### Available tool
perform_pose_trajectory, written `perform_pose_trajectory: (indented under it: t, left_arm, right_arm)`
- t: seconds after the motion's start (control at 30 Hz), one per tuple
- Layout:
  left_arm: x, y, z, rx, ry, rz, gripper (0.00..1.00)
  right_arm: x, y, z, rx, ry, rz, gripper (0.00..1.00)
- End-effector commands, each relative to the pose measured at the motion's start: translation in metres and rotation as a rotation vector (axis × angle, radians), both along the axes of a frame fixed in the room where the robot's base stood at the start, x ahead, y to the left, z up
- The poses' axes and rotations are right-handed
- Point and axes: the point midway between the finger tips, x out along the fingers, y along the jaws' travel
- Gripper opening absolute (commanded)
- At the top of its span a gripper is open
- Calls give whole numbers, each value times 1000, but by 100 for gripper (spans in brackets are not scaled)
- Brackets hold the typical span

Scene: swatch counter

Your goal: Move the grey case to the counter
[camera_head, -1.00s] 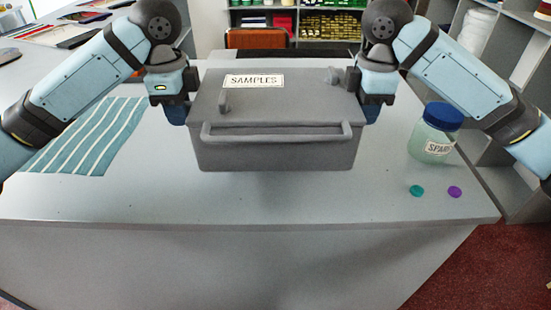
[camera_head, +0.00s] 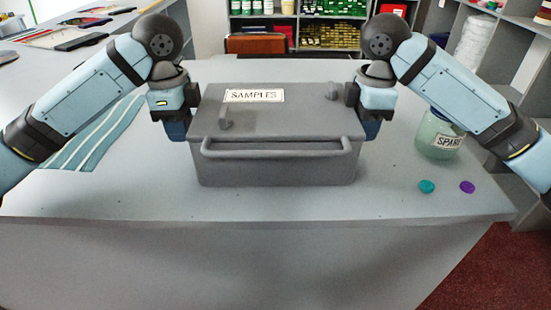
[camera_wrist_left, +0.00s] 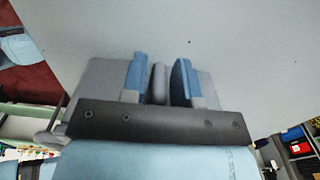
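The grey case (camera_head: 280,164) has a "SAMPLES" label on its lid and a bar handle on its front. It is level, and its base looks to be at the counter top (camera_head: 110,200); any small gap is hard to tell. My left gripper (camera_head: 176,128) is at the case's left side. In the left wrist view its two blue fingers (camera_wrist_left: 158,80) are closed about a grey grip of the case. My right gripper (camera_head: 371,128) is at the case's right side; its fingers are mostly hidden, but the case was held up level between both grippers.
A jar with a blue lid (camera_head: 437,141) stands to the right, partly behind my right arm. A teal disc (camera_head: 427,187) and a purple disc (camera_head: 467,187) lie before it. A striped cloth (camera_head: 92,143) lies at left. The counter's front strip is clear.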

Motion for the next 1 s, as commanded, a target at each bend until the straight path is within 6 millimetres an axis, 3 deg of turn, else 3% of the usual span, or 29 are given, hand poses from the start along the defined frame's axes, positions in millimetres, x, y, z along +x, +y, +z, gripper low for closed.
perform_pose_trajectory:
  t: [0.33, 0.47, 0.8, 1.0]
  left_arm:
    - [0, 0, 3, 0, -1, 1, 42]
    - [1, 0, 13, 1, -3, 1, 42]
    - [0, 1, 80, 1, -6, 2, 42]
    - [0, 0, 110, 1, -4, 2, 42]
  right_arm:
    - [0, 0, 2, 0, 0, -1, 42]
    - [0, 0, 2, -1, 0, -1, 42]
    - [0, 0, 2, -1, 0, -1, 42]
    - [0, 0, 1, -1, 0, -1, 42]
